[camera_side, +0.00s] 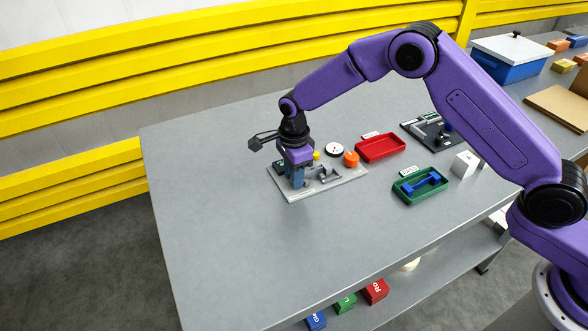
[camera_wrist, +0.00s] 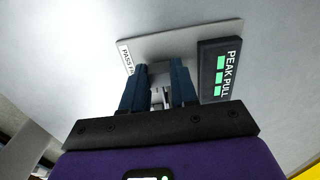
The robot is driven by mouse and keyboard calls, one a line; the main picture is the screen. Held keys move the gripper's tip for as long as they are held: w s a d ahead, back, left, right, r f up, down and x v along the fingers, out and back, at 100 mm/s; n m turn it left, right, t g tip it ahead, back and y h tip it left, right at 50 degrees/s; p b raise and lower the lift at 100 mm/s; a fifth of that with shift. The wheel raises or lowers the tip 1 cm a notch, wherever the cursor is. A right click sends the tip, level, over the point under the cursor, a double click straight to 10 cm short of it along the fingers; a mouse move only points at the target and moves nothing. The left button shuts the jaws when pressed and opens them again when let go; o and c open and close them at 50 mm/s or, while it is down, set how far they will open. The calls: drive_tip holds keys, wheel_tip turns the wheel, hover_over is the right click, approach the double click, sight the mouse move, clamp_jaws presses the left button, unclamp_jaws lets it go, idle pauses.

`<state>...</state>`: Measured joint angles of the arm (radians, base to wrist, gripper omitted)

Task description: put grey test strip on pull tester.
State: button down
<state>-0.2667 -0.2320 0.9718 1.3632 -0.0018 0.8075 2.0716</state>
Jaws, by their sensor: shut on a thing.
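The pull tester (camera_side: 345,184) is a light grey plate with grey fixtures, a round dial and an orange knob, standing on the table left of the trays. My gripper (camera_side: 297,183) points down over the plate's left end. In the wrist view, my gripper (camera_wrist: 158,68) has its two blue fingers close together, shut on a small grey piece (camera_wrist: 158,97), which looks like the grey test strip. It is mostly hidden by the fingers, so I cannot tell whether it touches the tester. The tester's PEAK PULL display (camera_wrist: 219,70) with green bars is beside the fingers.
A red tray (camera_side: 380,157) is empty. A green tray (camera_side: 408,199) holds a blue dumbbell-shaped strip (camera_side: 422,184). A white block (camera_side: 465,165) and a dark panel (camera_side: 440,140) stand farther right. The table's left and front areas are clear.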

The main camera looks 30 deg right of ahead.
drive_tip(key=c, duration=0.8)
unclamp_jaws()
drive_tip(key=shift+r, duration=0.1)
wheel_tip(320, 180, up, 10)
drive_tip(key=shift+f, duration=0.1)
idle(0.7)
idle(0.4)
